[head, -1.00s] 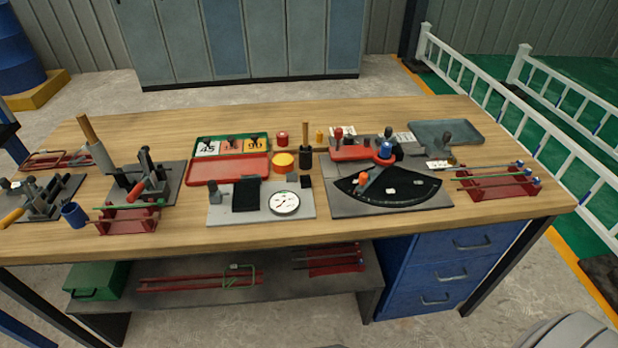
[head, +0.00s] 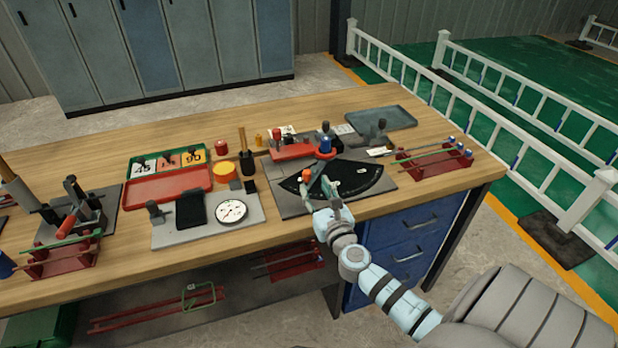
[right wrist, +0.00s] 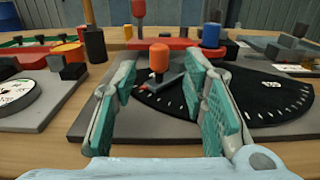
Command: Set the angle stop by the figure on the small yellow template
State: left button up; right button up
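The angle stop is a small arm with an orange knob (head: 306,175) on a black fan-shaped dial (head: 360,183). In the right wrist view the orange knob (right wrist: 159,58) stands upright ahead, and the dial (right wrist: 270,97) has white marks along its edge. My right gripper (head: 320,182) is over the near side of the dial. In the right wrist view its teal finger pads (right wrist: 163,85) are apart, with the knob showing between them; contact is not visible. My left gripper is out of view.
A red bar fixture (head: 293,151) and a blue knob (head: 325,143) stand just behind the dial. A round gauge (head: 231,211) is to its left. A red rack with rods (head: 435,160) stands to the right. The table's front edge is bare.

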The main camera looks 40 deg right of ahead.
aim_at(308, 177)
jog(key=x, duration=0.5)
jog(key=shift+w+d+b, duration=0.1)
jog(key=shift+w+b, duration=0.15)
jog(key=shift+b, duration=0.1)
grip_shut()
